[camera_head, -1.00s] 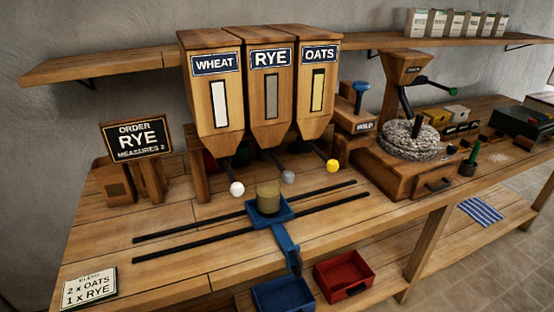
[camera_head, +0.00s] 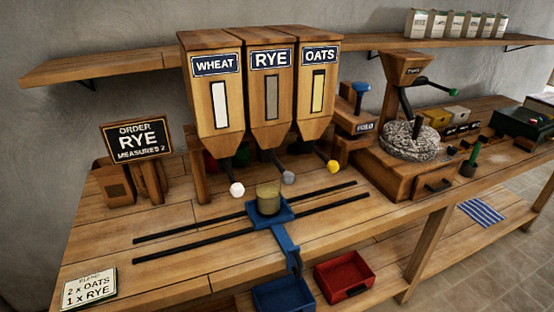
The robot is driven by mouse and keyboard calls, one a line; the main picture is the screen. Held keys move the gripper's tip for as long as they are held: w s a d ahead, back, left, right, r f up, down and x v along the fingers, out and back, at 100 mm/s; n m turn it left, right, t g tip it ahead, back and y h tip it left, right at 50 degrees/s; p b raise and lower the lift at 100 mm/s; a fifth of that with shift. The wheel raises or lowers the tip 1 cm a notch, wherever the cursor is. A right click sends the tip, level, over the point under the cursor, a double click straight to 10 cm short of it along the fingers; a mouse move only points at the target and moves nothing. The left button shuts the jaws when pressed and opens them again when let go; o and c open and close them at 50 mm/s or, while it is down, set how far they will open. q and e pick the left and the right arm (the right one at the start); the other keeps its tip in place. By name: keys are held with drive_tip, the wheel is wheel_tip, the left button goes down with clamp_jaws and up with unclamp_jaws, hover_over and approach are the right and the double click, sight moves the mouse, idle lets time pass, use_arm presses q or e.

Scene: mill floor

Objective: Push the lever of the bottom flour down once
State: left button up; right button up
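Three wooden hoppers hang side by side above the bench: wheat (camera_head: 209,113), rye (camera_head: 260,112) and oats (camera_head: 306,115). Each has a lever below it: a white-knobbed lever (camera_head: 237,189) under wheat, a grey-knobbed lever (camera_head: 288,177) under rye, a yellow-knobbed lever (camera_head: 333,167) under oats. A cup (camera_head: 268,200) stands on a blue carriage (camera_head: 283,216) under the rye spout, between two dark rails. An order sign (camera_head: 138,140) reads "ORDER RYE MEASURES 2". No hopper is labelled "bottom flour". Neither of my grippers shows.
A card (camera_head: 89,289) reads 2 x oats, 1 x rye. Blue (camera_head: 283,293) and red (camera_head: 344,276) trays sit below the front edge. A stone mill (camera_head: 411,140) and a hold post with a blue knob (camera_head: 361,88) stand right of the hoppers.

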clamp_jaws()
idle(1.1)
